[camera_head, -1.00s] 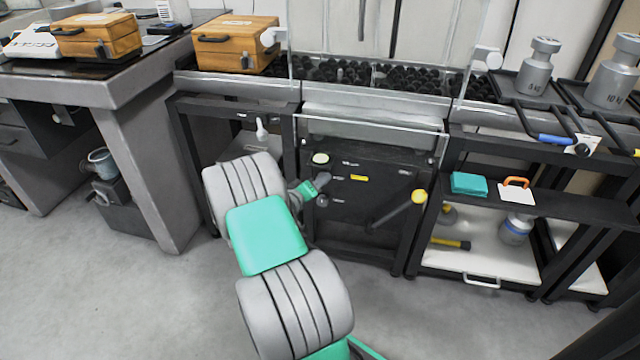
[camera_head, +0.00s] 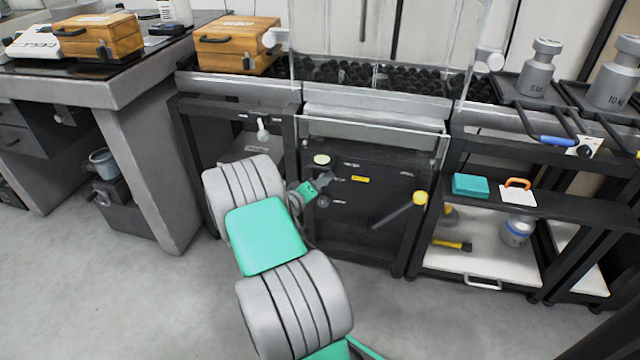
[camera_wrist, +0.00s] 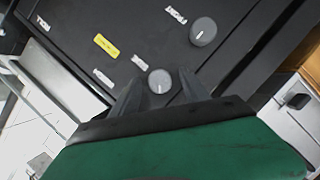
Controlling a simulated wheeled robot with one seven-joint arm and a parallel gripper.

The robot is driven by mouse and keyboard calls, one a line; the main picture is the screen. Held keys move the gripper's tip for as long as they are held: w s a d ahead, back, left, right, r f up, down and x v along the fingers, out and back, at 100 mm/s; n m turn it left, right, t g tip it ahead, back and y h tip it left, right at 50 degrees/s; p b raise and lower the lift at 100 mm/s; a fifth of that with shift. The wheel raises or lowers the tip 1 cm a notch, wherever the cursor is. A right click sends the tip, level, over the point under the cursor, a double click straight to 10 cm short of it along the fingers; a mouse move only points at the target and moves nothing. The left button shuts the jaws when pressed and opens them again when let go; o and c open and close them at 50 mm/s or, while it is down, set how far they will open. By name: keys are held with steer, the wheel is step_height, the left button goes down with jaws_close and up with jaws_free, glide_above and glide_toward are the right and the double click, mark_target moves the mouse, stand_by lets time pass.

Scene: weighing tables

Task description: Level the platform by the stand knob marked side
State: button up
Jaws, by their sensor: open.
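The stand's black front panel (camera_head: 365,215) carries small white labels and a yellow one. In the wrist view a grey round knob (camera_wrist: 159,81) with a white pointer line lies between my fingertips. A second grey knob (camera_wrist: 203,32) sits apart, up and right there; it also shows below my gripper in the head view (camera_head: 323,202). The labels beside both knobs (camera_wrist: 140,62) (camera_wrist: 176,15) are too small to read surely. My gripper (camera_head: 326,179) is open, with a finger on either side of the first knob; contact cannot be told. My gripper hides that knob in the head view.
A rod with a yellow ball end (camera_head: 419,197) slants from the panel on the right. A pale round button (camera_head: 321,160) sits above my gripper. Clear panes (camera_head: 385,125) stand above the panel. A shelf at right holds a teal block (camera_head: 470,185).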

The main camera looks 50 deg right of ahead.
steer(key=p+v, duration=0.3)
steer(key=v, duration=0.4)
steer(key=shift+a, duration=0.4)
steer(key=shift+r, duration=0.15)
